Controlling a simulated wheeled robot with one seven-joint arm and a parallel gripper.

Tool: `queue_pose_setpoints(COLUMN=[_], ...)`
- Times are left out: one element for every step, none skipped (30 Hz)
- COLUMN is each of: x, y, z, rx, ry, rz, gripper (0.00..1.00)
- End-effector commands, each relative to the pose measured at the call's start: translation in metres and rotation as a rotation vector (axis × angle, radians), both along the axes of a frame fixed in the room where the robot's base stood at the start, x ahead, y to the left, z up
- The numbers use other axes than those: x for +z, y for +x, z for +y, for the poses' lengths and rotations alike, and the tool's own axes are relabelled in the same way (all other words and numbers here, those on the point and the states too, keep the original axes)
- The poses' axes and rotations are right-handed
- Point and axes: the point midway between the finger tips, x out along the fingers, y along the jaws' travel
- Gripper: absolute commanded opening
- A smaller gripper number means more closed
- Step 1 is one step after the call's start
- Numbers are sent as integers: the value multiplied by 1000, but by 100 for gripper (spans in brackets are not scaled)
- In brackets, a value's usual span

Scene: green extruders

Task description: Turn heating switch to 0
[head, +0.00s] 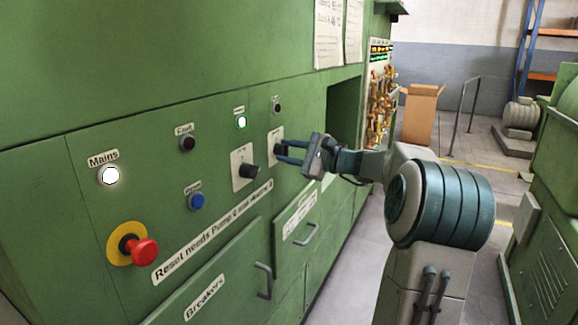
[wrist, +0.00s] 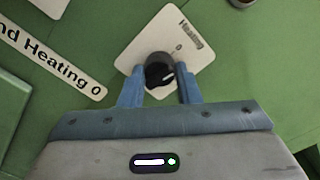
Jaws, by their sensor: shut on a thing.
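The heating switch is a black rotary knob (wrist: 160,72) on a pale square plate (wrist: 196,48) marked "Heating" and "0" in the wrist view. Its white pointer mark is tilted and does not line up with the 0. My gripper (wrist: 158,92) is shut on the knob, with one blue finger on each side of it. In the head view my gripper (head: 284,152) reaches the right-hand switch plate (head: 275,136) from the right, and its fingers hide much of the knob.
A second black knob (head: 247,171) sits just left on its own plate. A red emergency button (head: 143,251), a blue button (head: 197,201) and lit Mains lamp (head: 110,175) are on the green panel. Handles (head: 265,280) stick out below. The aisle floor at right is clear.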

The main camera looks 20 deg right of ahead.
Motion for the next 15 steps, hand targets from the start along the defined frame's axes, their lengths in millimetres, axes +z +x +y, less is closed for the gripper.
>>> queue_pose_setpoints(x=[-7, -7, -6, -6, -6, -5, -5, -5, -4, -4, -4, -4, -3, -3, -3], y=[0, 0, 0, 0, 0, 0, 0, 0, 0, 0, 0, 0, 0, 0, 0], z=[1, 1, 1, 1, 1, 0, 0, 0, 0, 0, 0, 0, 0, 0, 0], rx=[2, 2, 3, 3, 3, 2, 2, 1, 1, 1, 2, 2, 2, 2, 2], ry=[-25, -38, -56, -67, -78, -91, -100, -108, -117, -122, -128, -134, -138, -141, -145], rz=[-17, -27, -39, -49, -57, -68, -75, -81, -87, -92, -95, -100, -103, -105, -108], gripper=[7, 7, 7, 7, 7, 7, 7, 7, 7, 7, 7, 7, 7, 7, 7])
